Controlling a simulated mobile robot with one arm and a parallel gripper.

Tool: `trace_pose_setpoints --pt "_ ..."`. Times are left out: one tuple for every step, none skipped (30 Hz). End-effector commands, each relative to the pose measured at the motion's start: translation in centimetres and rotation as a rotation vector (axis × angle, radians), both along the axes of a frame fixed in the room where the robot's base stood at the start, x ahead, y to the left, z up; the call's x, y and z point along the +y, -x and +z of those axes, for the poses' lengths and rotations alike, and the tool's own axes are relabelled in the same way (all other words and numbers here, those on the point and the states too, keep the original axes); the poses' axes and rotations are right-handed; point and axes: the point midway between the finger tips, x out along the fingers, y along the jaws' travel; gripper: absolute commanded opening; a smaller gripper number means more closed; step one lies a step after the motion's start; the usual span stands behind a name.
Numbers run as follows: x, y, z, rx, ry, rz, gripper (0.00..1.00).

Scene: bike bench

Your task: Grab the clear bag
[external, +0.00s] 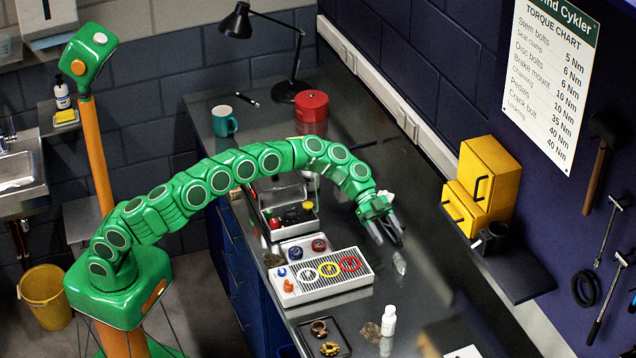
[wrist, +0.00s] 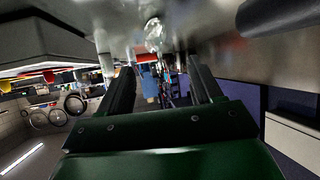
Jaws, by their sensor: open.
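A small clear bag (external: 400,263) lies on the dark grey bench top in the external view. In the wrist view, a clear, shiny thing that looks like this bag (wrist: 154,32) shows near the top, ahead of my fingers. My gripper (external: 387,241) is open, with its dark fingers pointing down toward the bench. The fingertips are just behind and left of the bag in the external view and appear apart from it. In the wrist view, nothing shows held between the fingers of my gripper (wrist: 162,72).
A white tray with coloured rings (external: 318,285) stands left of the bag. A yellow cabinet (external: 482,190) on a dark shelf is at right. Bench around the bag is clear.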

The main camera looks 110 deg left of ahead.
Motion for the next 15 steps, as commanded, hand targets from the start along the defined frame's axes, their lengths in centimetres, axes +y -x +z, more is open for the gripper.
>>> trace_pose_setpoints --pt "-0.2 -0.3 -0.2 0.001 0.0 -0.001 0.65" --pt "-0.4 -0.5 -0.4 0.001 0.0 -0.002 0.65" --pt "-0.6 -0.8 -0.6 0.002 -0.001 -0.002 0.65" --pt "-0.8 -1.0 -0.7 0.002 -0.001 -0.003 0.65" --pt "-1.0 -1.2 -0.8 0.002 -0.001 -0.003 0.65" --pt "-1.1 -1.4 -1.0 0.001 0.0 -0.003 0.65" --pt "-1.2 -1.6 -1.1 0.001 0.0 -0.003 0.65" --pt "-1.3 -1.7 -1.1 0.0 0.0 -0.003 0.65" --pt "-1.4 -1.8 -1.2 0.001 0.001 -0.003 0.65" --pt "-1.5 -1.9 -1.3 0.001 0.001 -0.003 0.65" --pt "-1.6 -2.0 -1.4 0.001 0.002 -0.004 0.65" --pt "-1.8 -2.1 -1.6 0.001 0.002 -0.004 0.65" --pt "-2.0 -2.3 -1.8 0.001 0.002 -0.004 0.65" --pt "-2.2 -2.5 -2.0 0.002 0.003 -0.004 0.65" --pt "-2.6 -2.8 -2.2 0.003 0.003 -0.005 0.65"
